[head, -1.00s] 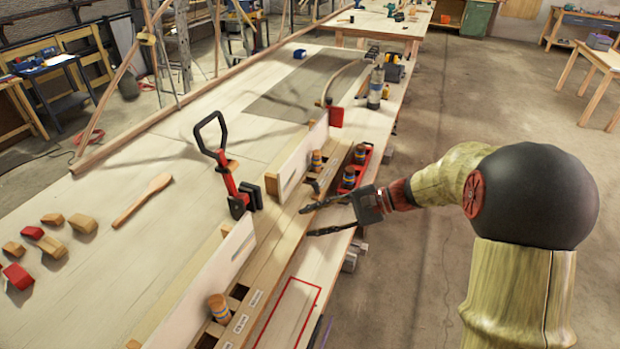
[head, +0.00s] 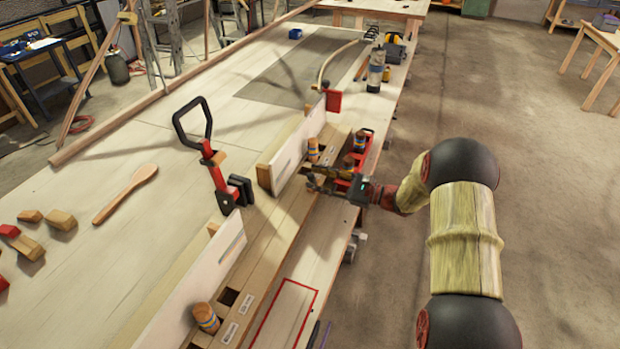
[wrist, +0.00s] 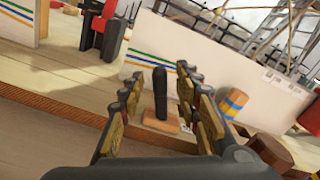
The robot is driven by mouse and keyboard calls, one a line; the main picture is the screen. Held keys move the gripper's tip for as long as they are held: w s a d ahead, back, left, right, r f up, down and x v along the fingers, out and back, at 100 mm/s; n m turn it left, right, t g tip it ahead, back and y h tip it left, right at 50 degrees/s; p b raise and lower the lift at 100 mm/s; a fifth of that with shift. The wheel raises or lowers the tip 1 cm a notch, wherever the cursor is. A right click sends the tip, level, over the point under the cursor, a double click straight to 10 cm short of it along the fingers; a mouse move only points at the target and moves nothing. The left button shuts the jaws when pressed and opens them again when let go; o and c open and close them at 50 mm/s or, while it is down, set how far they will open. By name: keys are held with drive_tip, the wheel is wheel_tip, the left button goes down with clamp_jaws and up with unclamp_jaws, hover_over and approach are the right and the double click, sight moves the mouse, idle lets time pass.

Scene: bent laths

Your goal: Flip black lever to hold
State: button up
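A small upright black lever (wrist: 160,92) stands on a wooden base in the wrist view. My gripper (wrist: 164,84) is open, with one finger on each side of the lever. A narrow gap shows on both sides, and I see no contact. The lever cannot be made out there. Printed labels (head: 245,303) sit on the near part of the rail, too small to read.
A red clamp with a black loop handle (head: 207,148) stands left of the rail. White boards (head: 298,152) flank the gap. Striped wooden pegs (head: 206,317) stand in the rail, and one (wrist: 233,102) is close right of my fingers. A red tray (head: 367,150) lies beyond.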

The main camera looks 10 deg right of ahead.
drive_tip(key=shift+x, duration=1.3)
drive_tip(key=shift+c, duration=0.8)
clamp_jaws()
